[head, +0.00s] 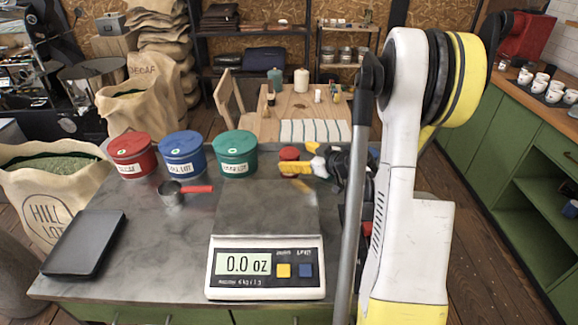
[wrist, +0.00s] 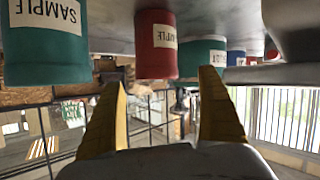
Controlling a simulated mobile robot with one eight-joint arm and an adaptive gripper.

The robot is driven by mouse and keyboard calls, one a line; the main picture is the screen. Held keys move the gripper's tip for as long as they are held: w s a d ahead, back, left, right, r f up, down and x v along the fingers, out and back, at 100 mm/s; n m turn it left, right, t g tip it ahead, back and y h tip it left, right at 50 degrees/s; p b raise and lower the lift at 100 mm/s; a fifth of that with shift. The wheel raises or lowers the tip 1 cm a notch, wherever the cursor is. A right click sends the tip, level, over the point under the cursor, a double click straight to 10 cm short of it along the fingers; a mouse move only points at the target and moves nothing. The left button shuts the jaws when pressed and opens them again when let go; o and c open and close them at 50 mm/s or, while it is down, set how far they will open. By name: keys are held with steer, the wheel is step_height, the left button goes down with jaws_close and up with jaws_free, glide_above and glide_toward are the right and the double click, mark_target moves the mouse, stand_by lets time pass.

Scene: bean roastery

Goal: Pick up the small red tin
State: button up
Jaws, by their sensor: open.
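The small red tin (head: 289,153) stands on the grey worktop, right of the large green tin. In the wrist view, which is upside down, the small red tin (wrist: 152,45) has a pale SAMPLE label and stands ahead of my fingertips, between them across the picture. My gripper (head: 297,158) has yellow fingers and is open and empty, low over the worktop close to the tin. In the wrist view my gripper (wrist: 162,78) shows both fingers spread. I cannot tell whether either finger touches the tin.
A green SAMPLE tin (wrist: 45,45) stands beside the red one. Large red (head: 131,157), blue (head: 182,157) and green (head: 235,156) tins line the back left. A scale (head: 265,285), a red-handled scoop (head: 175,194) and a black tray (head: 85,243) are nearer.

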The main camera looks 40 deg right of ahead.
mark_target(289, 155)
steer(key=b+x, duration=0.1)
steer(key=x, duration=0.3)
steer(key=shift+w+d+f+b, duration=0.2)
steer(key=shift+w+f+b, duration=0.05)
steer(key=shift+f+b, duration=0.15)
steer(key=shift+r, duration=0.1)
steer(key=c, duration=1.4)
steer(key=shift+o, duration=0.2)
